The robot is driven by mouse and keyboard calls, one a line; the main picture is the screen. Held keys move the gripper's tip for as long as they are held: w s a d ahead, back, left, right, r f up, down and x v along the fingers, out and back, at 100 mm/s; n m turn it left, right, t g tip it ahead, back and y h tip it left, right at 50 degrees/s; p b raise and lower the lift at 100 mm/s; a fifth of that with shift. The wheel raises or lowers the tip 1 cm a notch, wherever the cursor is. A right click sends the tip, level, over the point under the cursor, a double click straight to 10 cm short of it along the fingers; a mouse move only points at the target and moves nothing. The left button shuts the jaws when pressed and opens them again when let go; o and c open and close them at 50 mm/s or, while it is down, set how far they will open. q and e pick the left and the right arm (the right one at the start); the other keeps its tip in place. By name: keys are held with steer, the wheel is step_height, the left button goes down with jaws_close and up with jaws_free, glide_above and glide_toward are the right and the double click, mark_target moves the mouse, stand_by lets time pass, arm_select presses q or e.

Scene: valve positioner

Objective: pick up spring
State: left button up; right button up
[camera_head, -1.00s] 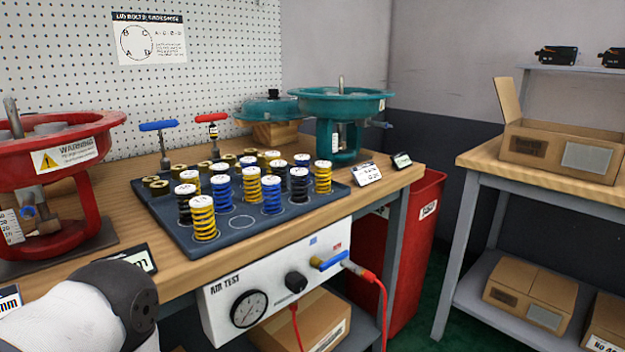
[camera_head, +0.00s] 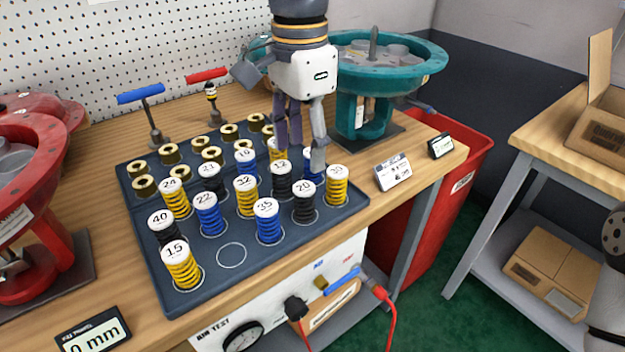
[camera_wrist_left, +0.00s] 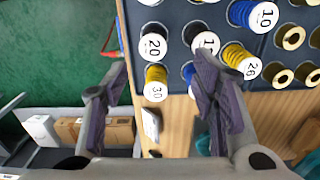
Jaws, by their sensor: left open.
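Numbered springs in yellow, blue and black stand upright on a dark tray (camera_head: 200,275). My left gripper (camera_head: 299,155) comes down over the tray's back right part, open and empty. Its fingers partly hide a blue spring (camera_head: 311,168) and a yellow spring (camera_head: 278,152). The yellow spring marked 30 (camera_head: 336,186) and black spring marked 20 (camera_head: 305,203) stand just in front. In the left wrist view, the spring marked 30 (camera_wrist_left: 156,82) lies between the open fingers (camera_wrist_left: 160,65), with a blue spring (camera_wrist_left: 189,74) by the right finger.
Brass parts (camera_head: 170,153) fill the tray's back left, and one front ring (camera_head: 231,257) is empty. A teal actuator housing (camera_head: 375,85) stands close behind my gripper. A red housing (camera_head: 40,200) stands left. Label stands (camera_head: 392,173) line the right table edge.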

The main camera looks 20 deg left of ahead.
mark_target(304, 187)
arm_select(q)
steer(key=f, duration=0.6)
steer(key=s+f, duration=0.1)
steer(key=f, duration=0.2)
steer(key=shift+s+d+f, duration=0.1)
steer(key=shift+d+f, duration=0.1)
steer(key=shift+f, duration=0.5)
steer(key=shift+r, duration=0.1)
jaws_close()
